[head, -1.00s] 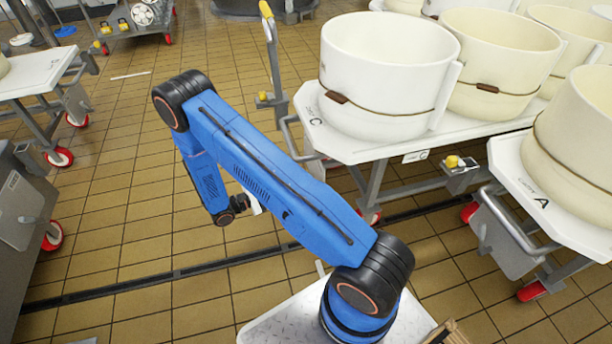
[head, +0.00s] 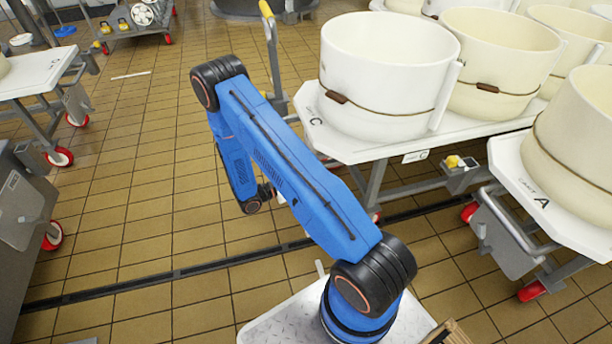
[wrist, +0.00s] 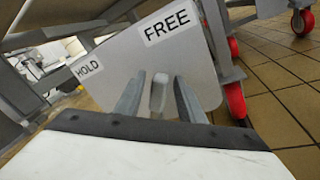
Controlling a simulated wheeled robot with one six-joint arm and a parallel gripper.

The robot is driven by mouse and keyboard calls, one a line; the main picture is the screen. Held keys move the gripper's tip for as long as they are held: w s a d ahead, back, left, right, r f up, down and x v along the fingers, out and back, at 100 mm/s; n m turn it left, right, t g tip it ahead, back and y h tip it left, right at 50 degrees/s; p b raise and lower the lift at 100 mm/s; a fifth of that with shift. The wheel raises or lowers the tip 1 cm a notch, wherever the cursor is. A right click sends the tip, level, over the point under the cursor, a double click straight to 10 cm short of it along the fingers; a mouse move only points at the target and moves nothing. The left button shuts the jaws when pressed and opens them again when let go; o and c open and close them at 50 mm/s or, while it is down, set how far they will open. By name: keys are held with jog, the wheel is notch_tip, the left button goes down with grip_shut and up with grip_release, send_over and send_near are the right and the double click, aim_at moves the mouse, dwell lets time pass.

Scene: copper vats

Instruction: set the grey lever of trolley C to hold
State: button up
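Trolley C (head: 340,148) has a white top marked C and stands right of my arm in the head view. In the wrist view a light grey plate (wrist: 205,75) fills the middle, with the label FREE (wrist: 167,27) at its top and HOLD (wrist: 88,70) at its left. The grey lever (wrist: 158,92) stands in front of the plate, its end pointing up towards FREE. My gripper (wrist: 159,98) is open, with one finger on each side of the lever and a gap showing on both sides. In the head view my arm hides the lever and most of the gripper.
A large cream vat (head: 385,80) stands on trolley C. Trolley A (head: 525,195) is close on the right. A yellow-topped handle (head: 270,45) rises behind my arm. Red wheels (wrist: 235,92) are beside the plate.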

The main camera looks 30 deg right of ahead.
grip_shut()
jog(key=shift+w, duration=0.1)
jog(key=w+n, duration=0.1)
jog(key=w+r+n, duration=0.1)
jog(key=n, duration=0.1)
jog(key=shift+w+d+r+y, duration=0.15)
jog(key=shift+d+r+y, duration=0.05)
jog(key=shift+d+y, duration=0.2)
jog(key=w+n, duration=0.3)
jog(key=shift+d+r+g+y, duration=0.25)
jog(key=shift+d+g+y, duration=0.15)
jog(key=w+d+f+n+g+y, duration=0.1)
jog(key=w+f+n, duration=0.1)
jog(key=w+n, duration=0.4)
jog(key=shift+d+g, duration=0.3)
